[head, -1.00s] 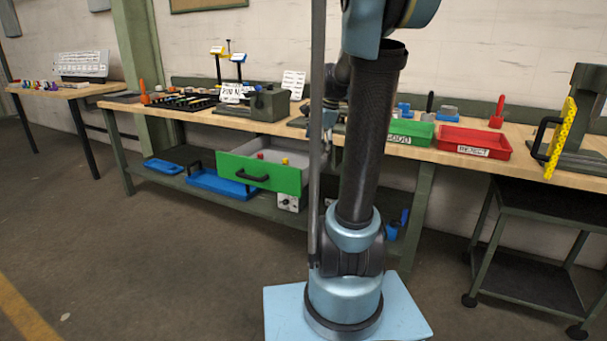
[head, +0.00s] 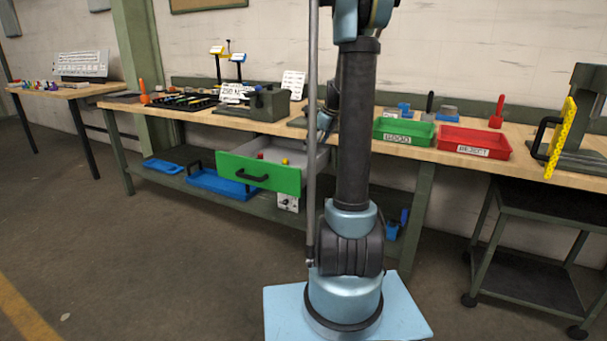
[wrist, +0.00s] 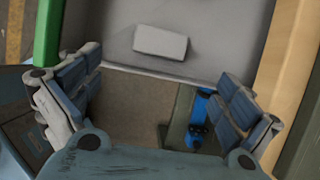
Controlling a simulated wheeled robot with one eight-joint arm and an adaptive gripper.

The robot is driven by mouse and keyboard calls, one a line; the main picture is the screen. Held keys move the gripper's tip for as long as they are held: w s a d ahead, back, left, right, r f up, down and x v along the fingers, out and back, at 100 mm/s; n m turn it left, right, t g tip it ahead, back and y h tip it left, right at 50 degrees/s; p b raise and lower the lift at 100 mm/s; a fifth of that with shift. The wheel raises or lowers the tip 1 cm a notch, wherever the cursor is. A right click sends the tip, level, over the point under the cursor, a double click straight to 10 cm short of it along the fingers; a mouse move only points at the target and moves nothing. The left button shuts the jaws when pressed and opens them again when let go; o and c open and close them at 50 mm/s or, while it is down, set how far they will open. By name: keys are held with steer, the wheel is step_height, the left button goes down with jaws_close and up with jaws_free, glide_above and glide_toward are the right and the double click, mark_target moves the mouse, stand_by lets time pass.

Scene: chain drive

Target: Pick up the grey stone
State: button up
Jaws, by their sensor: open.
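A pale grey rectangular block, the grey stone (wrist: 160,42), lies flat in the grey drawer, near its side wall, in the wrist view. My gripper (wrist: 155,98) is open, with its two blue-grey fingers spread wide at left and right. Nothing is between them. The stone shows beyond the fingertips, apart from them. The open drawer (head: 258,171) has a green front and hangs under the bench in the head view. The stone cannot be made out in the head view, and my arm hides my gripper there.
The drawer's wall (wrist: 150,71) runs between stone and floor. The wooden bench edge (wrist: 291,50) is at right in the wrist view. Small red and yellow items show in the drawer. A green tray (head: 403,132) and a red tray (head: 474,142) stand on the bench.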

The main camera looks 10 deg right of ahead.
mark_target(304, 167)
steer(key=x, duration=1.2)
steer(key=c, duration=1.4)
